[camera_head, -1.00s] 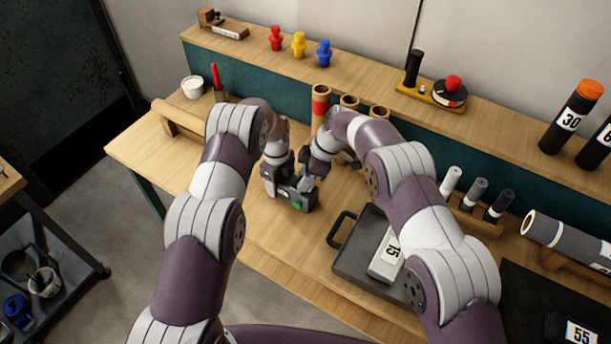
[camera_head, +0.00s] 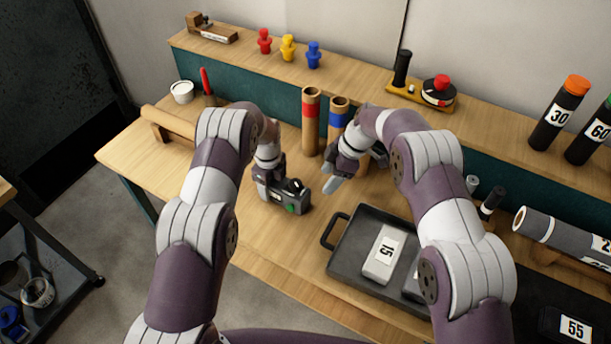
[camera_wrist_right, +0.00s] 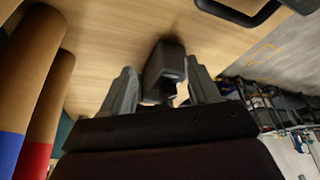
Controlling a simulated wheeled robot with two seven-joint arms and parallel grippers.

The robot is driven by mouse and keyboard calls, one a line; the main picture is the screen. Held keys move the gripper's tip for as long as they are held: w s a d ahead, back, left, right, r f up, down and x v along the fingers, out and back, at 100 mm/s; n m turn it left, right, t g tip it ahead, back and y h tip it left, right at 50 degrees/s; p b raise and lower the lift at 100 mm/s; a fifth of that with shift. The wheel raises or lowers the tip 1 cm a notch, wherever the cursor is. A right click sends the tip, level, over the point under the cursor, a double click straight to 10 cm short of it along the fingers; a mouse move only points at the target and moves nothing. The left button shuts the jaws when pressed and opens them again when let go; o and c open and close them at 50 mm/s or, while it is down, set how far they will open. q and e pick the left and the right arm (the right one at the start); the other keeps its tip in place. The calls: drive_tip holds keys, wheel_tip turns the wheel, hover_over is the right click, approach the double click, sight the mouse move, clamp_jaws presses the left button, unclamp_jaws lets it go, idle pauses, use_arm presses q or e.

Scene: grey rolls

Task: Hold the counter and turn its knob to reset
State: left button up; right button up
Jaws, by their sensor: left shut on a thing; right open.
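The counter (camera_head: 294,203) is a small dark grey box with a green spot on its near face, low over the front part of the bench. My left gripper (camera_head: 276,190) is shut on the counter from its left side. The knob is too small to make out clearly. My right gripper (camera_head: 333,181) is open and empty, just right of the counter and apart from it. In the right wrist view the dark end of the counter (camera_wrist_right: 165,65) shows beyond and between the two open fingers.
A tray (camera_head: 343,262) with a block labelled 15 (camera_head: 384,252) lies right of the counter. Cardboard tubes with red (camera_head: 310,115) and blue (camera_head: 338,118) bands stand behind. A wooden roll (camera_head: 168,125) lies at left. The bench front edge is close.

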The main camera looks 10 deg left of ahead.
sight(297, 183)
drive_tip(key=d, duration=0.4)
drive_tip(key=shift+w, duration=0.35)
drive_tip(key=shift+d+f, duration=0.1)
drive_tip(key=d, duration=0.1)
drive_tip(key=w+d+f+m+t+h, duration=0.1)
drive_tip(key=d+f+m+t+h, duration=0.1)
drive_tip(key=shift+w+d+f, duration=0.15)
drive_tip(key=shift+d+f, duration=0.1)
drive_tip(key=shift+d, duration=0.1)
drive_tip(key=d+m+t, duration=0.1)
drive_tip(key=w+d+f+m+t+h, duration=0.1)
drive_tip(key=d+m+t, duration=0.1)
drive_tip(key=d+t, duration=0.1)
drive_tip(key=shift+w+d+f+h, duration=0.1)
drive_tip(key=shift+w+f+h, duration=0.15)
drive_tip(key=shift+w+h, duration=0.1)
drive_tip(key=a+t+y, duration=0.1)
drive_tip(key=s+a+r+m+t+y, duration=0.1)
drive_tip(key=s+a+t+y, duration=0.1)
drive_tip(key=shift+s+r+m, duration=0.1)
drive_tip(key=shift+r+m, duration=0.3)
drive_tip(key=s+a+r+m+y, duration=0.2)
drive_tip(key=s+a+r+y, duration=0.3)
drive_tip(key=s+a+y, duration=0.4)
drive_tip(key=shift+g+h, duration=0.4)
drive_tip(key=shift+h, duration=0.45)
drive_tip(key=x, duration=1)
drive_tip(key=shift+f, duration=0.4)
